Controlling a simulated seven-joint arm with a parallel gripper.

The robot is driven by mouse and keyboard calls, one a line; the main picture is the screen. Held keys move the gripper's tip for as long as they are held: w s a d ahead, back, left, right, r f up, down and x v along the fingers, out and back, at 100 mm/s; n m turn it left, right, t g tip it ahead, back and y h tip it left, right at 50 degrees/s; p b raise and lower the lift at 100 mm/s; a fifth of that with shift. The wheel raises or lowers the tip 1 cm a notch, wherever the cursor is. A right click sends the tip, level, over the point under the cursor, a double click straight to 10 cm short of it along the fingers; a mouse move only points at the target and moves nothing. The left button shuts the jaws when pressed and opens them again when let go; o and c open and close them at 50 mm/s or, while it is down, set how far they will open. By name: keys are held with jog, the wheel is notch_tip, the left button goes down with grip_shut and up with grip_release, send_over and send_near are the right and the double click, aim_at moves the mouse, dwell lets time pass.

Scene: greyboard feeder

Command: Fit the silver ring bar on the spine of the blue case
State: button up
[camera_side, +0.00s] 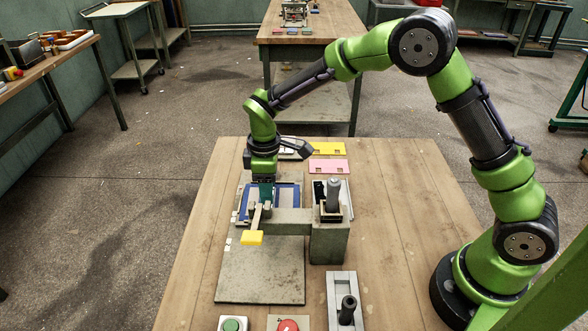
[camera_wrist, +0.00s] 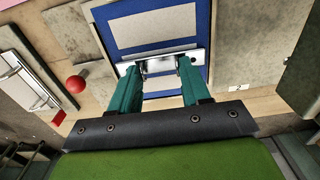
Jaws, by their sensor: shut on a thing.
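The blue case (camera_wrist: 205,45) lies open on the table with a grey panel inside its blue border. It also shows in the side view (camera_side: 297,199), partly behind my gripper and a grey machine arm. The silver ring bar (camera_wrist: 160,57) lies across the near part of the case in the wrist view, between my fingertips. My gripper (camera_wrist: 158,66) has two teal fingers and is shut on the bar. In the side view my gripper (camera_side: 264,196) points down over the case. The bar is hidden there, and I cannot tell whether it touches the spine.
A grey machine (camera_side: 330,240) stands close on the right, its arm with a yellow tab (camera_side: 252,238) crossing in front of the case. Pink (camera_side: 328,166) and yellow (camera_side: 328,148) plates lie behind. Green (camera_side: 232,325) and red (camera_side: 288,325) buttons are at the front.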

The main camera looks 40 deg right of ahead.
dwell(0.3)
jog(key=o, duration=1.1)
notch_tip(320, 180, up, 17)
jog(key=shift+f, duration=0.1)
